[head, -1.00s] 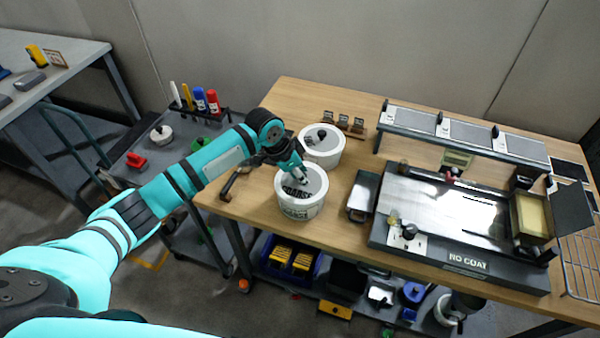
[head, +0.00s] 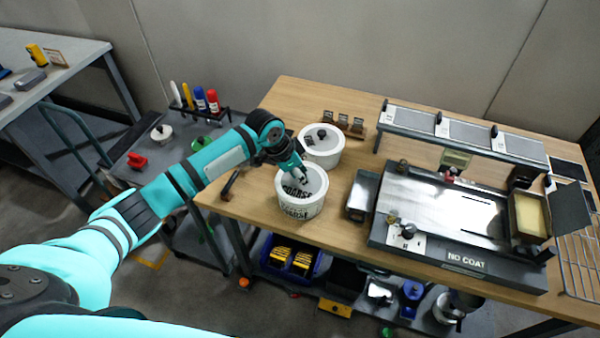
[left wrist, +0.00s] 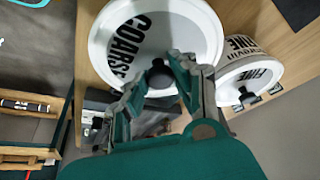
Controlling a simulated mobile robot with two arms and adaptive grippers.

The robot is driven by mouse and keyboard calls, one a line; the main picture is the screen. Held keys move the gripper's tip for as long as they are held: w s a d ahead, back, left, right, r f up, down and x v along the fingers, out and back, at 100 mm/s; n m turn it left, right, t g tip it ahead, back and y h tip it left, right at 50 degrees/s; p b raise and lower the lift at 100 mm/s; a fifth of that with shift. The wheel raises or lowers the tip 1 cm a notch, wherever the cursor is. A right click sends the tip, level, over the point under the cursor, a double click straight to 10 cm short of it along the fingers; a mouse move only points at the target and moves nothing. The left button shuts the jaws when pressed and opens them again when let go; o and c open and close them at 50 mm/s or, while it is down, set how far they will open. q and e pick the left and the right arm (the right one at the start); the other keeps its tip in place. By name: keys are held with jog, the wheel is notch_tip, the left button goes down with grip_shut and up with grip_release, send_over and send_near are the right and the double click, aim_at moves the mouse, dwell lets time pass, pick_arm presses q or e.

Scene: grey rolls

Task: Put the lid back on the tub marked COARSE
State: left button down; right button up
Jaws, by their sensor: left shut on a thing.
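The white tub marked COARSE (head: 300,210) stands near the front left of the wooden table. Its white lid, with COARSE in black letters, is at the top of the tub; the lid (left wrist: 150,30) also shows in the left wrist view. My left gripper (head: 301,177) is shut on the lid's dark knob (left wrist: 160,78), over the tub's mouth. I cannot tell whether the lid is fully seated on the rim. A second tub (head: 322,155), marked FINE in the left wrist view (left wrist: 250,75), stands just behind with its lid on. My right gripper is not in view.
A dark tray (head: 362,194) and a machine marked NO COAT (head: 465,262) stand to the right of the tubs. A small rack of dark blocks (head: 343,122) is behind. A grey trolley (head: 130,172) with bottles stands left of the table.

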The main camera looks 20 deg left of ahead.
pick_arm(q)
jog(key=shift+f, duration=0.2)
dwell(0.6)
jog(key=shift+p, duration=0.55)
dwell(0.5)
jog(key=c, duration=0.5)
grip_release()
jog(key=shift+r+p, duration=0.45)
notch_tip(320, 180, up, 6)
jog(key=p, duration=0.6)
jog(key=shift+r, duration=0.1)
